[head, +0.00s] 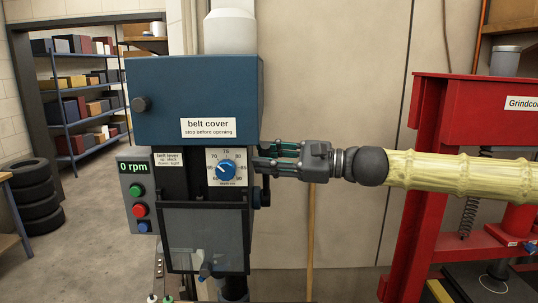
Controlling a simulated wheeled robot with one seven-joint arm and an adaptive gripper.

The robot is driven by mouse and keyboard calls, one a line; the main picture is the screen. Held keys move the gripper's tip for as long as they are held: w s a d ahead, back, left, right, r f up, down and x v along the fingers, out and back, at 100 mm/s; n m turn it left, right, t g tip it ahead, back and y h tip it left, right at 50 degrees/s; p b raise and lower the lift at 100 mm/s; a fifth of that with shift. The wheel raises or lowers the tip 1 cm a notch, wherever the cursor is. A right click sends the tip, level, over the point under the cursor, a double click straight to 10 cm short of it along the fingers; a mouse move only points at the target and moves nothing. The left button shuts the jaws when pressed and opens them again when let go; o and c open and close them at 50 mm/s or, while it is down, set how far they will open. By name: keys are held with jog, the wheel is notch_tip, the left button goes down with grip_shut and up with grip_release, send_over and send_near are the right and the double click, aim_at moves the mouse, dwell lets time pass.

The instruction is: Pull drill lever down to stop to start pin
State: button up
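The drill head stands left of centre, with a blue belt cover (193,90) on top and a grey front below. Its display (131,167) reads 0 rpm. I cannot pick out the drill lever with certainty. A small blue and dark part (262,197) sticks out of the head's right side, below my fingers. My gripper (262,156) reaches in from the right, level, with its fingertips close to the head's right side below the belt cover. Its two fingers look apart, with nothing visible held between them. Contact with the head cannot be told.
A blue dial (226,170) is on the head's front. Green, red and blue buttons (139,210) sit on a panel at the left. A clear guard (205,238) hangs below. A red press frame (425,130) stands at the right, behind my arm.

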jog(key=shift+a, duration=0.1)
grip_shut()
jog(key=shift+w, duration=0.1)
jog(key=shift+f, duration=0.1)
